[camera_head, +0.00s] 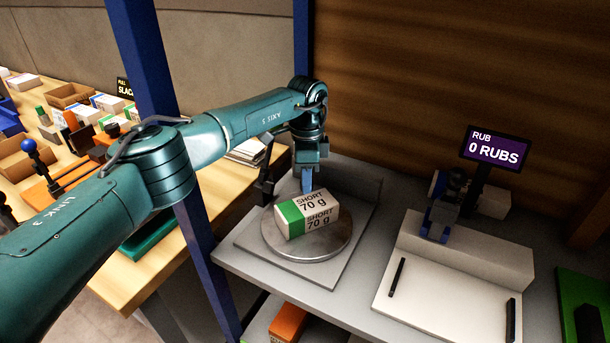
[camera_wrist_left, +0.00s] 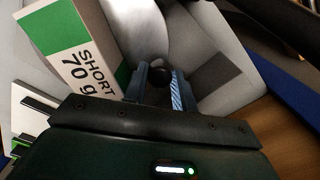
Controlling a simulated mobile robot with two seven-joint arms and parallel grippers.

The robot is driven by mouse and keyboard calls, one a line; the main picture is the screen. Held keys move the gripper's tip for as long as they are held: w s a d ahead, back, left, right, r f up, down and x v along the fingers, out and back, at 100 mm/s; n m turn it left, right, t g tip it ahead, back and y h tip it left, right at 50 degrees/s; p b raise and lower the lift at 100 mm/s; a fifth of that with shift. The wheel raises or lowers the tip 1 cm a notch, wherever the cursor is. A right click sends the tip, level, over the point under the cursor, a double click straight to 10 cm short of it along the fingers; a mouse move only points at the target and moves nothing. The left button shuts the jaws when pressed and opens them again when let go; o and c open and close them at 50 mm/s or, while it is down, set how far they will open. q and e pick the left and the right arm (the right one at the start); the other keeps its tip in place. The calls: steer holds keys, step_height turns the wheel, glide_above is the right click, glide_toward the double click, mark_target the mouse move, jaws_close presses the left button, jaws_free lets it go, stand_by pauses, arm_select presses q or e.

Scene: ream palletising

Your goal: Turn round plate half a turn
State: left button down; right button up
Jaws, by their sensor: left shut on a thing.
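The round plate (camera_head: 300,250) is a grey metal disc on a grey base on the bench in the head view. A white and green paper ream (camera_head: 312,212) marked "SHORT 70 g" lies on it, and also fills the upper left of the left wrist view (camera_wrist_left: 75,50). My left gripper (camera_head: 306,183) points down at the far side of the plate, just behind the ream. In the left wrist view its blue fingers (camera_wrist_left: 158,84) are shut on a dark round knob (camera_wrist_left: 158,74) beside the plate's metal surface (camera_wrist_left: 140,22). The ream is apart from the fingers. My right gripper is out of view.
To the right are a purple "0 RUBS" screen (camera_head: 495,148), a blue clamp-like device (camera_head: 442,205) and a white board (camera_head: 435,290). A blue post (camera_head: 205,265) stands left of the plate. A wooden table (camera_head: 150,275) with boxes lies further left.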

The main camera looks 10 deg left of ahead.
arm_select(q)
steer(key=shift+a+n, duration=0.3)
stand_by(0.5)
steer(key=c, duration=1.1)
jaws_free()
step_height(320, 180, up, 13)
steer(key=shift+r+b, duration=0.1)
steer(key=shift+b, duration=0.65)
steer(key=shift+c, duration=0.5)
